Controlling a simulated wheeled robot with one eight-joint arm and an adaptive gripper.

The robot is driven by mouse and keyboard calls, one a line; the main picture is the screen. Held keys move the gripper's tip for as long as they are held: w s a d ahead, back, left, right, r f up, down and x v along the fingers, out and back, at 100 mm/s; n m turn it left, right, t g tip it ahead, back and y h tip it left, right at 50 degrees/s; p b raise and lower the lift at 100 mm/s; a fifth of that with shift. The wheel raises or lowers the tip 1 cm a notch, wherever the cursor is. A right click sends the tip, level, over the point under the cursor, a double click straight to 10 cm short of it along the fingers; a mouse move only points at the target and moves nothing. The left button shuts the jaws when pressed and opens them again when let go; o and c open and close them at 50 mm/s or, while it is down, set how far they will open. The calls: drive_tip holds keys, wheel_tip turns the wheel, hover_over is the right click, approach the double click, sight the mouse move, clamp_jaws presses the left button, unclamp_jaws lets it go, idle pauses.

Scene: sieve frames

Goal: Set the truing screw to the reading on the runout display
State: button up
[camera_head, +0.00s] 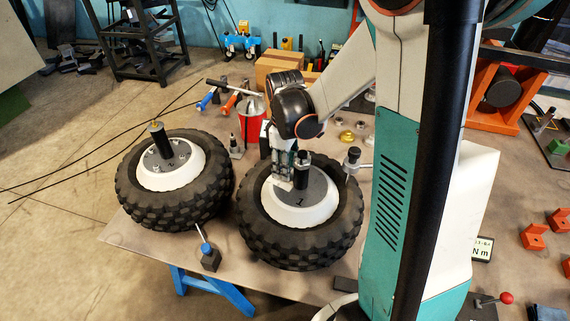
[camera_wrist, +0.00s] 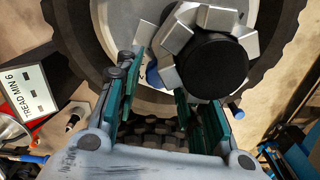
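My gripper (camera_head: 282,178) is over the hub of the right wheel (camera_head: 248,225), next to an upright black post (camera_head: 303,160). In the wrist view my gripper (camera_wrist: 166,108) has its green-padded fingers apart, with dark tread visible between them. A round black knob (camera_wrist: 205,66) with silver lobes is just beyond the fingertips; I cannot tell if they touch it. A display (camera_head: 483,250) at the right edge of the table shows "N m"; its digits are too small to read surely. I cannot tell which part is the truing screw, and no display marked runout is readable.
A second wheel (camera_head: 190,200) lies to the left. A "TREAD MIN 6" sign (camera_wrist: 35,85) shows in the wrist view. Orange blocks (camera_head: 535,237) lie far right.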

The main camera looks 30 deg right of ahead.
drive_tip(key=c, duration=0.5)
drive_tip(key=m+b, duration=0.1)
drive_tip(key=m, duration=0.3)
drive_tip(key=shift+m, duration=0.4)
drive_tip(key=o, duration=1)
drive_tip(key=shift+o, duration=0.2)
drive_tip(key=shift+r, duration=0.1)
